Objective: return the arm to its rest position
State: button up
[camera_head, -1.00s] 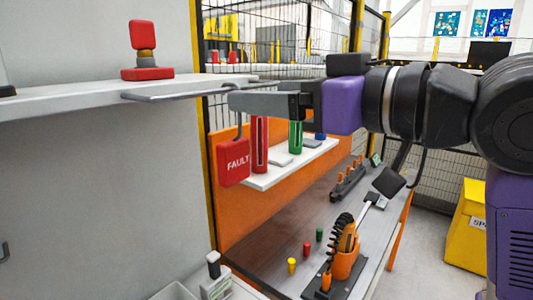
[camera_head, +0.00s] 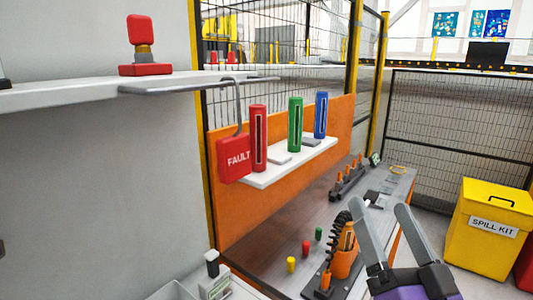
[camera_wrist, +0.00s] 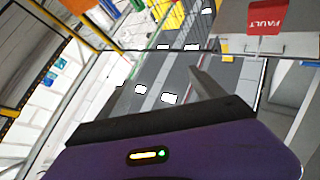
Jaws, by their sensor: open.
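My gripper (camera_head: 379,206) is at the lower right of the head view, over the workbench side. Its two grey fingers point up and stand apart, with nothing between them. The purple body below them shows at the bottom edge, and the rest of my arm is out of this view. In the wrist view my gripper (camera_wrist: 157,80) also shows spread, empty fingers. The red FAULTY tag (camera_head: 233,160) hangs by its hook from the rod (camera_head: 190,87) under the shelf, well apart from my gripper.
Red (camera_head: 258,140), green (camera_head: 295,125) and blue (camera_head: 321,115) cylinders stand on a white ledge (camera_head: 262,182). An orange holder (camera_head: 344,264) with a coiled cord stands on the workbench (camera_head: 290,225) near my gripper. A yellow spill kit bin (camera_head: 489,240) is at right, before mesh fencing.

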jog(key=s+d+f+n+g+h, duration=0.1)
jog(key=s+f+g, duration=0.3)
jog(key=s+f, duration=1.1)
jog(key=s+d+f+n+g+h+b, duration=0.1)
jog(key=s+f+g, duration=0.3)
jog(key=s+f, duration=1.1)
jog(key=shift+s+d+f+n+h+b, duration=0.15)
jog(key=shift+s+n+h+b, duration=0.2)
jog(key=shift+s, duration=2)
